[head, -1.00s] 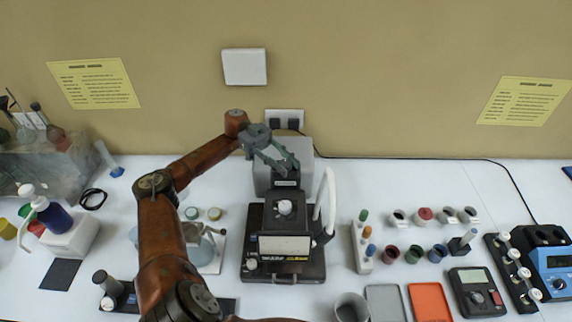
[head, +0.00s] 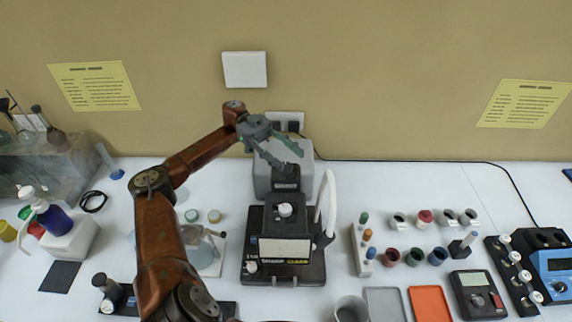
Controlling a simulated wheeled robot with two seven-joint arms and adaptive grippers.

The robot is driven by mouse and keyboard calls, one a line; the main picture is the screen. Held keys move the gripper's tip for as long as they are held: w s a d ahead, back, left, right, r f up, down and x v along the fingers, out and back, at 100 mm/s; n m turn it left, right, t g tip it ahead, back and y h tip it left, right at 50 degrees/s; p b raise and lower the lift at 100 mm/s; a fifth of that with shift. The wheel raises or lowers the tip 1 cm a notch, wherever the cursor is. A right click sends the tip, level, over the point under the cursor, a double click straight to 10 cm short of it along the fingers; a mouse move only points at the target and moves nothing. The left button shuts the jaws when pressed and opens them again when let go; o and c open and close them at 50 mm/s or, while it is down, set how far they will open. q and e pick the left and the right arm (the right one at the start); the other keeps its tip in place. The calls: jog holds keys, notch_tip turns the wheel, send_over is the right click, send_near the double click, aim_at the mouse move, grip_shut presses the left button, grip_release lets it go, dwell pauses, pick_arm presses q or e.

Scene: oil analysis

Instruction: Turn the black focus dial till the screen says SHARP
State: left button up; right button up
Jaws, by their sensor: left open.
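A black instrument (head: 253,219) stands mid-table with a pale front panel (head: 285,250), a white knob on top and a pale knob at its lower left. I cannot read any word on the panel. My left gripper (head: 290,158) is open and empty above the back of the instrument, in front of the wall. Its fingers are apart from the white knob. A black dial-like knob (head: 105,285) stands on a dark base at the lower left, beside my left arm. I cannot tell whether it is the focus dial. My right gripper is not in view.
A white curved tube (head: 328,200) rises at the instrument's right. A vial rack (head: 359,250), several small pots, grey and orange trays (head: 429,303) and meters (head: 478,293) fill the right side. The back right table is mostly clear.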

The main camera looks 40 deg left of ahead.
aim_at(287, 165)
pick_arm(q)
notch_tip(287, 165, up, 6)
jog(key=shift+f, duration=0.15)
dwell(0.4)
jog(key=shift+d, duration=0.1)
